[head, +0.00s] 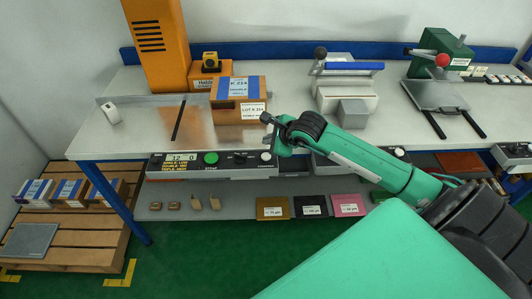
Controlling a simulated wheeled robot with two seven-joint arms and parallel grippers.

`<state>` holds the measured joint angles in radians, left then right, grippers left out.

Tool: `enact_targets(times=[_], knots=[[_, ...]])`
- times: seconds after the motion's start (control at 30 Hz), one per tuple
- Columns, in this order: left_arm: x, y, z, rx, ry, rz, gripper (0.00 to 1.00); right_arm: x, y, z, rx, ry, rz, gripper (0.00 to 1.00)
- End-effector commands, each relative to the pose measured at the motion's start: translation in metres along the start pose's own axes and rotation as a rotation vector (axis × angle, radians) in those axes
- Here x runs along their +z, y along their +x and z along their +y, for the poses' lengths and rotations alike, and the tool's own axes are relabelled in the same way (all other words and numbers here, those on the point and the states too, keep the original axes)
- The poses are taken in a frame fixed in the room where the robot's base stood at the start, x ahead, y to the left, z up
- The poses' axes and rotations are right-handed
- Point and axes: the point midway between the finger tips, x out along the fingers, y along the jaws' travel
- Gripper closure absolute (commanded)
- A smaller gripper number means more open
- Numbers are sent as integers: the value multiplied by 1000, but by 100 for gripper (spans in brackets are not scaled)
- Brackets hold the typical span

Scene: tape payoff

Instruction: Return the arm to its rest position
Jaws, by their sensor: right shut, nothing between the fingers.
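My right arm comes in from the right, green with dark joints. Its right gripper (267,124) is shut and empty. In the picture it shows at the front part of the workbench (305,138), just below and right of a brown box (239,101) with blue tape and a white lot label. I cannot tell its exact height above the bench top. My left gripper is not in view.
An orange machine (158,45) stands at the back left. A white device with a blue bar (348,70) and a green press with a red knob (440,55) stand further right. A control panel (210,164) runs along the front edge. A pallet (70,240) with boxes is at lower left.

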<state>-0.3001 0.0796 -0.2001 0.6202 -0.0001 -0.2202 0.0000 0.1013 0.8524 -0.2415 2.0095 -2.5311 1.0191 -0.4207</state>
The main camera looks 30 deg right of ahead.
Motion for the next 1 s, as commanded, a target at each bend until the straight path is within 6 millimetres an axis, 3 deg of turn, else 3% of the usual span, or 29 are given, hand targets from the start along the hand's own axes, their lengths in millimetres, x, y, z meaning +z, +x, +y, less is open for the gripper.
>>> enact_targets(times=[0.2,0.73,0.87,1.0], knots=[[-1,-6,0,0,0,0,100,9,-12,-9,-1,0,-1,100],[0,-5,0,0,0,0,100,12,-12,-5,7,9,-16,100],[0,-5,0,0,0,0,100,38,-12,20,68,91,-149,100],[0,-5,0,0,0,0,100,96,-30,62,189,322,-445,100]])
